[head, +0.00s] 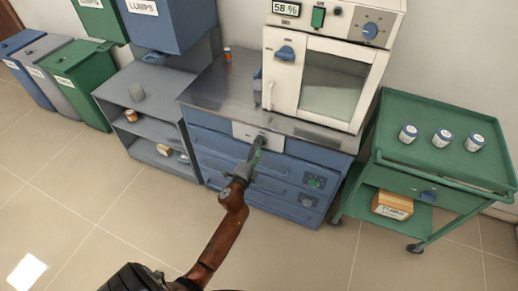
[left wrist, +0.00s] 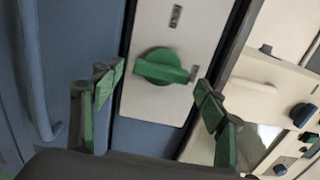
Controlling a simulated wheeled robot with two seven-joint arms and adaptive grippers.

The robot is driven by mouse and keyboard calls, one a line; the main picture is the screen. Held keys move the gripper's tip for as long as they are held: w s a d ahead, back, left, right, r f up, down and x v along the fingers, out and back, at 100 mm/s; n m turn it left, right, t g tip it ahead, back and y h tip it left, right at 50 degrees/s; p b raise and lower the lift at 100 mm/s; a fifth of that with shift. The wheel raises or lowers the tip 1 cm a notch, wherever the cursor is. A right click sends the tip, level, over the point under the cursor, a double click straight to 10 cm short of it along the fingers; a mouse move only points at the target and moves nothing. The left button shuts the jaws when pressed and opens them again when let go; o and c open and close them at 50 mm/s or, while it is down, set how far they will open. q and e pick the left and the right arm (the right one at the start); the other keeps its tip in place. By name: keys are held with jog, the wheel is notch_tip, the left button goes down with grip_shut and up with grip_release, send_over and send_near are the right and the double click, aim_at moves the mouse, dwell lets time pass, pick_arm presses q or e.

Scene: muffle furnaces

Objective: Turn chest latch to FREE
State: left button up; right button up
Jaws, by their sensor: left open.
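The chest latch is a green knob (left wrist: 162,67) on a light plate (left wrist: 185,35) on the front of the blue chest. In the left wrist view its grip bar lies roughly across the picture. Two small dark labels on the plate are too blurred to read. My left gripper (left wrist: 160,94) is open, its green-padded fingers on either side of the knob in the picture, with no visible contact. In the head view the left gripper (head: 257,155) is in front of the light plate (head: 243,131) and largely hides the knob. My right gripper is not in view.
A white furnace (head: 335,75) stands on the chest's metal top. The blue chest (head: 215,150) has drawers below the plate. A green cart (head: 425,160) with three jars stands at right, a grey shelf (head: 115,90) and bins at left. The floor in front is clear.

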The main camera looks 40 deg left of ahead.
pick_arm(q)
jog(key=v, duration=1.2)
dwell(0.6)
